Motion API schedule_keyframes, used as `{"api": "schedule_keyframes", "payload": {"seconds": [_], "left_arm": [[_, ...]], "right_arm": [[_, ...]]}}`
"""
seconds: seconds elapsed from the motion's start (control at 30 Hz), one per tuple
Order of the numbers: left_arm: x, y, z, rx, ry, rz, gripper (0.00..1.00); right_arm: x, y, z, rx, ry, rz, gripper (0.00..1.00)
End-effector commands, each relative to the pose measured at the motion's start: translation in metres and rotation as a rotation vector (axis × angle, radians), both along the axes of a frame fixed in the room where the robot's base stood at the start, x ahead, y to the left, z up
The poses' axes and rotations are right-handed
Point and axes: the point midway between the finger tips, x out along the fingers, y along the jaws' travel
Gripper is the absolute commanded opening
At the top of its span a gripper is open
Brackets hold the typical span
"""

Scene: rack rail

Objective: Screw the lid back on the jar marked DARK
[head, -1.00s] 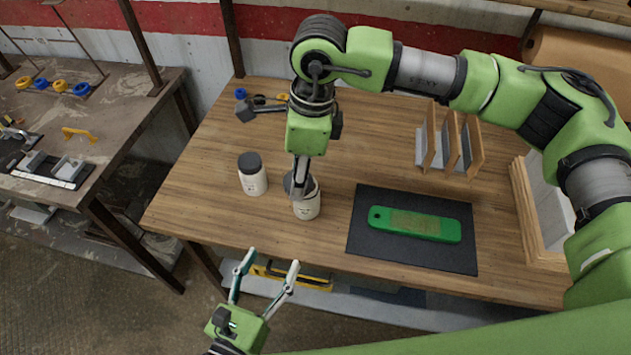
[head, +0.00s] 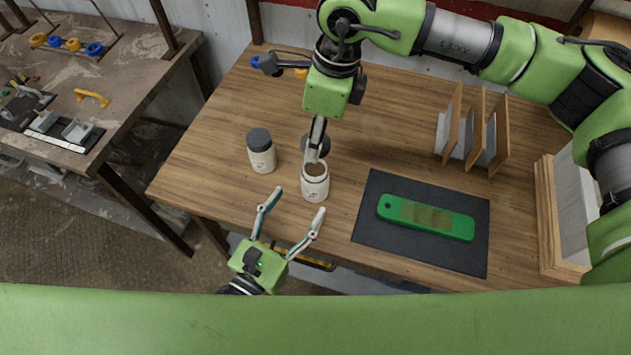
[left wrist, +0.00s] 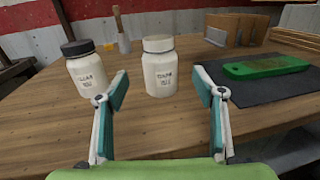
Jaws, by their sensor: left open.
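A white jar without a lid (head: 315,186) stands upright near the front edge of the wooden table; its open top shows brownish contents. In the left wrist view this jar (left wrist: 159,72) stands beyond and between my open fingers, its label too small to read surely. My left gripper (head: 299,201) is open and empty at the table's front edge, just short of the jar and apart from it. My right gripper (head: 313,158) is above and behind the jar in the picture, with a dark round lid (head: 322,146) at its fingers. The right arm is outside the left wrist view.
A second white jar with a dark lid (head: 262,157) stands to the left. A dark mat (head: 370,236) with a green bar (head: 425,217) lies to the right. A wooden rack (head: 478,140) stands at the back right.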

Motion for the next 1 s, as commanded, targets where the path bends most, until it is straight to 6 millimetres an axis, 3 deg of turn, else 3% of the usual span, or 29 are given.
{"api": "schedule_keyframes", "payload": {"seconds": [0.2, 0.4, 0.6, 0.9, 1.0], "left_arm": [[0.04, -0.021, 0.001, 0.0, -0.004, -0.001, 0.62], [0.065, -0.034, 0.0, -0.002, -0.001, 0.0, 0.62], [0.076, -0.04, 0.0, -0.001, 0.0, 0.0, 0.62], [0.076, -0.04, 0.0, -0.001, 0.0, 0.001, 0.62], [0.076, -0.04, 0.0, -0.001, 0.0, 0.001, 0.36]], "right_arm": [[0.0, 0.0, 0.0, 0.0, 0.0, 0.0, 0.3], [0.0, 0.0, 0.0, 0.0, 0.0, 0.0, 0.3], [0.0, 0.0, 0.0, 0.0, 0.0, 0.0, 0.3], [0.0, 0.0, 0.0, 0.0, 0.0, 0.001, 0.3], [0.0, 0.0, 0.0, 0.0, 0.0, 0.001, 0.3]]}}
